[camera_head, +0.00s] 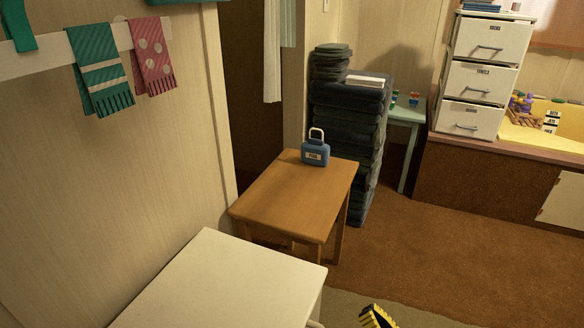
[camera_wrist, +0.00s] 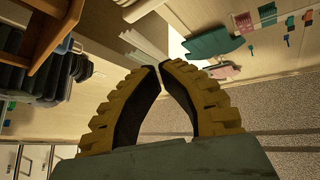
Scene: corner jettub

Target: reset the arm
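My gripper (camera_wrist: 159,66) shows in the wrist view with two yellow ribbed fingers with black inner pads. The fingertips come together at the top, and the space between the fingers lower down is empty. In the head view only a yellow and black piece of my gripper (camera_head: 376,317) shows at the bottom edge, right of the white table. It is over the floor and apart from the furniture. The rest of my arm is out of the head view.
A white table (camera_head: 225,285) stands at the front, and a wooden table (camera_head: 290,200) with a blue padlock-shaped box (camera_head: 315,152) stands behind it. A dark stack (camera_head: 345,130) and white drawers (camera_head: 485,75) are farther back. Brown floor (camera_head: 440,250) at right is clear.

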